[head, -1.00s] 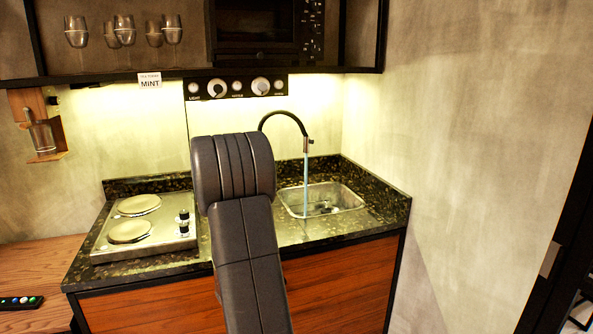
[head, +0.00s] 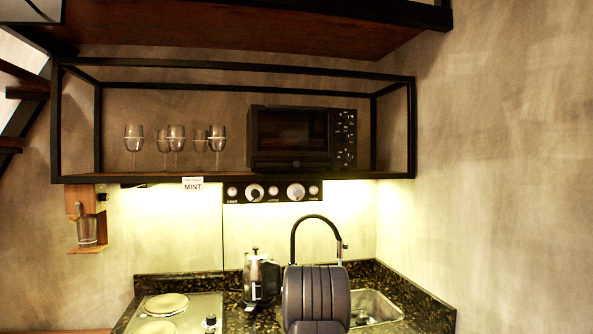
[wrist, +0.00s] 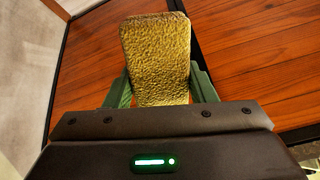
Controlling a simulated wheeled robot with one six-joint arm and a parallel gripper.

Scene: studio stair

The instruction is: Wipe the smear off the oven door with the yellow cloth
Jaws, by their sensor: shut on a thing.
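The oven (head: 302,138) is a black box on the wall shelf, with its dark door (head: 288,136) facing out and knobs at its right. No smear can be made out on the door at this size. The yellow cloth (wrist: 155,45) is a thick, rough-textured pad in the wrist view. My gripper (wrist: 160,88) is shut on it, with green fingers on either side. The cloth is in front of wooden panels, with no oven in that view. In the head view only my dark arm link shows; the gripper and cloth are out of sight.
Several glasses (head: 176,140) stand left of the oven. The black shelf frame (head: 240,67) surrounds both. Below are a control panel (head: 272,192), a kettle (head: 262,278), a black tap (head: 318,219), a sink (head: 378,305) and a hob (head: 172,306). The right wall is bare.

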